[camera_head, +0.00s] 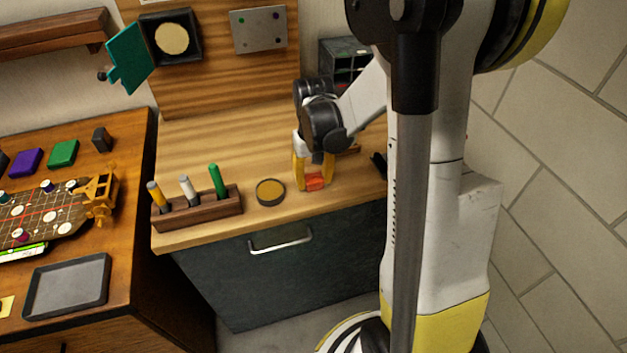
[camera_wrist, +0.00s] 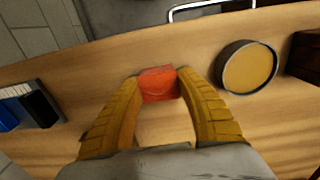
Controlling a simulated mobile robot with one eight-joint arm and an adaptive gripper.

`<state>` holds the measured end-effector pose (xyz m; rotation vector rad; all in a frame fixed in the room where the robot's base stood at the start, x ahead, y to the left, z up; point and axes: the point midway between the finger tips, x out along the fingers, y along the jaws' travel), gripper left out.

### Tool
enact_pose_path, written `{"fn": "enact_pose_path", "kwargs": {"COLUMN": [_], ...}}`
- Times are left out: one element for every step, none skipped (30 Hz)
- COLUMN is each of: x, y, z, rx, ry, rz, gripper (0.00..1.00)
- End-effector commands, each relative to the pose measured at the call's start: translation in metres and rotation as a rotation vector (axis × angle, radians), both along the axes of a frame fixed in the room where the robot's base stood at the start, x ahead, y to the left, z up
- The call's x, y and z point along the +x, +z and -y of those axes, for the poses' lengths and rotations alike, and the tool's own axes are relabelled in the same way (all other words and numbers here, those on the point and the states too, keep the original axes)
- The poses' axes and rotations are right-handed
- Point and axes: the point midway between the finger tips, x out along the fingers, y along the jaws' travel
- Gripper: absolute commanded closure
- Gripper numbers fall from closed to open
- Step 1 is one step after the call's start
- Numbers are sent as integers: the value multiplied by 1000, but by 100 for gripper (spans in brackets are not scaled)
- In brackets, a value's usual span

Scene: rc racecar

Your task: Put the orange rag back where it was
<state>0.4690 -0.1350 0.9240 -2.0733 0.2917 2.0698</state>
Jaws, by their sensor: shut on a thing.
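The orange rag (camera_wrist: 158,84) is a small red-orange block-like piece between the two yellow fingers of my gripper (camera_wrist: 158,86) in the wrist view. Both fingertips touch its sides. In the head view my gripper (camera_head: 314,182) points down over the light wooden worktop, with the orange rag (camera_head: 316,183) at its fingertips. The rag is at or just above the worktop; I cannot tell if it touches.
A round tin with a tan top (camera_head: 270,192) stands just left of my gripper. A wooden rack (camera_head: 200,210) with several upright tools is further left. A dark holder (camera_wrist: 36,107) shows left in the wrist view. A drawer handle (camera_head: 280,239) is below the front edge.

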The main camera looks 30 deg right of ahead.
Motion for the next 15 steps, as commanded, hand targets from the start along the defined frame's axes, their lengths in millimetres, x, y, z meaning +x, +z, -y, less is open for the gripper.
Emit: {"fn": "enact_pose_path", "kwargs": {"x": [0, 0, 0, 0, 0, 0, 0, 0, 0, 0, 0, 0, 0, 0, 0], "y": [0, -1, -2, -1, -1, -1, -1, -1, -1, -1, -1, -1, -1, 0, 2], "z": [0, 0, 0, 0, 0, 0, 0, 0, 0, 0, 0, 0, 0, 0, 0], "rx": [0, 0, 0, 0, 0, 0, 0, 0, 0, 0, 0, 0, 0, 0, 0], "ry": [0, 0, 0, 0, 0, 0, 0, 0, 0, 0, 0, 0, 0, 0, 0], "rz": [0, 0, 0, 0, 0, 0, 0, 0, 0, 0, 0, 0, 0, 0, 0], "gripper": [95, 95, 51, 42, 37, 37, 37, 37, 37, 37, 37, 37, 37, 37, 37]}}
